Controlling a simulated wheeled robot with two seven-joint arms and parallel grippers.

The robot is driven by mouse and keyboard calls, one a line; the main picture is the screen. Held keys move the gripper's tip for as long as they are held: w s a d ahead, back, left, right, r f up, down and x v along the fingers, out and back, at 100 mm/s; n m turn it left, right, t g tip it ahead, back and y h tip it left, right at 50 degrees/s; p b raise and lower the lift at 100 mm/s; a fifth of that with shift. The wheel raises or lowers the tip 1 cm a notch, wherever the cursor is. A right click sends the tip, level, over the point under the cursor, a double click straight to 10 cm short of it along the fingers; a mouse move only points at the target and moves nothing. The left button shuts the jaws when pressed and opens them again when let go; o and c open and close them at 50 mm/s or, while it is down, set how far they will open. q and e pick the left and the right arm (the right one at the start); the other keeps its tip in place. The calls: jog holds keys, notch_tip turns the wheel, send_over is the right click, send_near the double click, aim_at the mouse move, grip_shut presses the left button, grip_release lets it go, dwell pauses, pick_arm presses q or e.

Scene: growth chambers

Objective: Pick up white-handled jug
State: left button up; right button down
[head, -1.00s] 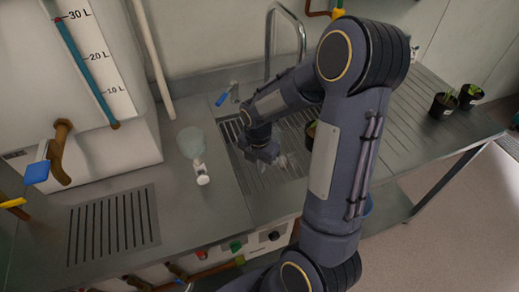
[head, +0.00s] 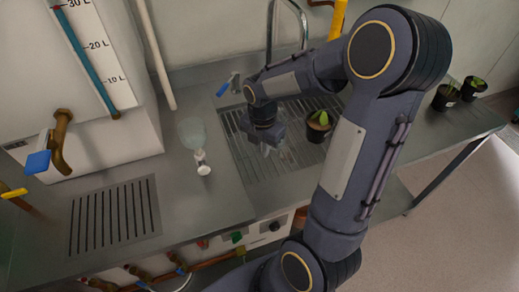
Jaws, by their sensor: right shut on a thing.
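A translucent, pale greenish jug (head: 190,131) with a white handle (head: 202,163) stands on the steel counter, left of the slatted drainer. Its handle points toward the front. My right gripper (head: 269,149) is over the drainer, to the right of the jug and apart from it. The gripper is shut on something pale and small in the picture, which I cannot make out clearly. My left gripper is not in view.
A potted plant (head: 318,126) stands on the drainer (head: 290,167), right of my gripper. A tap (head: 272,30) rises behind. A white tank (head: 90,120) is at the left. Two plant pots (head: 446,97) stand at the far right. The counter (head: 190,205) in front of the jug is clear.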

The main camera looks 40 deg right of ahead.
jog(key=s+d+r+b, duration=0.1)
jog(key=s+r, duration=0.7)
jog(key=s, duration=0.4)
jog(key=shift+s+d+r, duration=0.25)
jog(key=shift+s+r, duration=0.05)
jog(key=shift+s, duration=0.05)
dwell(1.4)
